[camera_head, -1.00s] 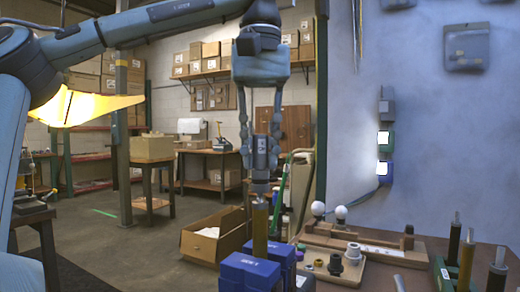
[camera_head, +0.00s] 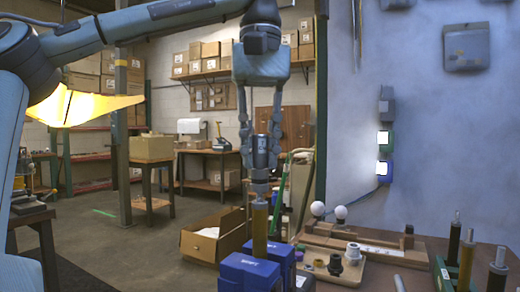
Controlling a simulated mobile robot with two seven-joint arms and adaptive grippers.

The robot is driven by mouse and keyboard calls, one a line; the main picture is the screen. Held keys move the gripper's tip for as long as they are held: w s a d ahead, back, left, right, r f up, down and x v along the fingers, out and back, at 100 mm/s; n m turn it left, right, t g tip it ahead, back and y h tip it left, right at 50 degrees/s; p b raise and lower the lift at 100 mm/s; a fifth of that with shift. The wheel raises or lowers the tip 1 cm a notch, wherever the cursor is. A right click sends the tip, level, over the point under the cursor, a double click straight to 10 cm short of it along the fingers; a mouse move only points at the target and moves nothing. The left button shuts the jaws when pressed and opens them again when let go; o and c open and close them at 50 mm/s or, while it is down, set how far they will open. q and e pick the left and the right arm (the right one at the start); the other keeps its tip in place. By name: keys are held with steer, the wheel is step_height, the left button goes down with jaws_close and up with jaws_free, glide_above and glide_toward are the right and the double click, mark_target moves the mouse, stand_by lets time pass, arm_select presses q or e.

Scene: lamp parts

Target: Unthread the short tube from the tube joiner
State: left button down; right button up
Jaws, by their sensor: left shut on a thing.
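My left gripper (camera_head: 260,150) points straight down at the picture's middle, its two fingers shut on a short dark cylinder (camera_head: 261,157), which looks like the short tube. The cylinder is upright. Under it is a narrower greyish collar (camera_head: 260,188) on top of a brass-coloured upright piece (camera_head: 260,225), apparently the tube joiner. I cannot make out the seam between the parts. The brass piece stands in a blue block (camera_head: 250,274), which hides its lower end. My right gripper is not in view.
Right of the blue block, a wooden board (camera_head: 338,266) carries small dark and light fittings. Dark and yellow upright tubes (camera_head: 467,262) stand at the right. An open cardboard box (camera_head: 208,238) is behind left.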

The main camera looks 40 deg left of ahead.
arm_select(q)
steer(key=shift+r, duration=0.95)
steer(key=c, duration=1.3)
jaws_free()
steer(key=shift+d, duration=0.1)
steer(key=shift+f, duration=0.1)
